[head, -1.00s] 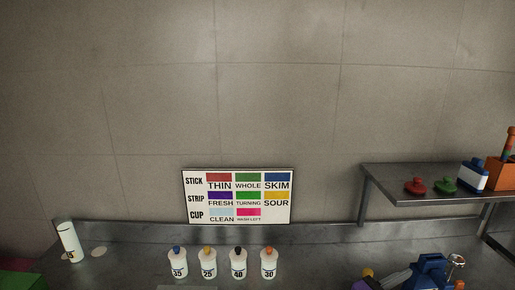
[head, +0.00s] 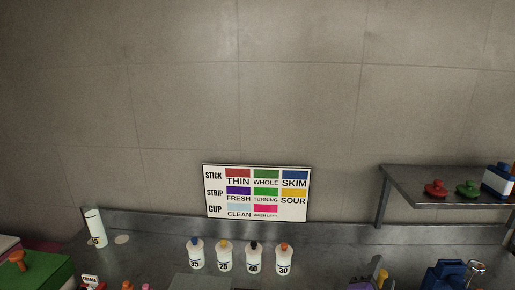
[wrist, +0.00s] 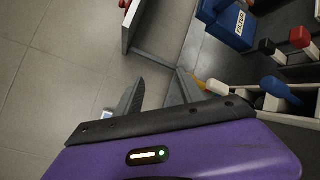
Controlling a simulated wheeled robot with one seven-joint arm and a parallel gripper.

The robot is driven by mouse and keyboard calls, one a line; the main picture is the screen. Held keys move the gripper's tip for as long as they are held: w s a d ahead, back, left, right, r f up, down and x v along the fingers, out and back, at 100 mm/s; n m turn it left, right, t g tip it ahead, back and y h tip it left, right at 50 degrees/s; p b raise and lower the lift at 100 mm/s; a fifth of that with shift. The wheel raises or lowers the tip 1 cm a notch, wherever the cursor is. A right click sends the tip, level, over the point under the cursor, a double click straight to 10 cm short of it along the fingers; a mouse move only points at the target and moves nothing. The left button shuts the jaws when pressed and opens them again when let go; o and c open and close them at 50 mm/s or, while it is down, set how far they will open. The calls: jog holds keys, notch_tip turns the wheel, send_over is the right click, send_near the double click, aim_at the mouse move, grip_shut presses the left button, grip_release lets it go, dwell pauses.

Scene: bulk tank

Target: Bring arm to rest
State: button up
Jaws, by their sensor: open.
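My gripper (wrist: 155,92) shows in the wrist view, with its purple body (wrist: 190,155) across the bottom and two dark fingers spread apart. Nothing is between the fingers; tiled wall and the metal shelf edge show beyond them. In the wrist view a blue box labelled FILTER (wrist: 231,22) and a rack (wrist: 287,90) holding several coloured-handled tools lie to the right of the fingers.
A colour chart (head: 256,193) stands against the wall behind several numbered white bottles (head: 225,258). A white tube (head: 95,228) stands at left. A shelf (head: 440,190) carries red and green lids at right. A green box (head: 40,272) sits front left. The wall above is clear.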

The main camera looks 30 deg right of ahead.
jog(key=s+a+f+m+t+y+b, duration=0.25)
jog(key=a+f+t+y, duration=0.2)
jog(key=a, duration=0.55)
jog(key=s+a+f+m+t+y+b, duration=0.1)
jog(key=a+f+m+t+y, duration=0.35)
jog(key=a, duration=0.45)
jog(key=s+a+f+m+y+b, duration=0.2)
jog(key=s, duration=0.5)
jog(key=s+a+f+m+g+y+b, duration=0.1)
jog(key=s+a+m+y+b, duration=0.1)
jog(key=s, duration=0.5)
jog(key=s+a+f+m+y+b, duration=0.1)
jog(key=s+a+f+y, duration=0.1)
jog(key=s, duration=0.5)
jog(key=shift+a+f+m+g+b, duration=0.3)
jog(key=shift+a+m+b, duration=0.1)
jog(key=shift+a, duration=0.3)
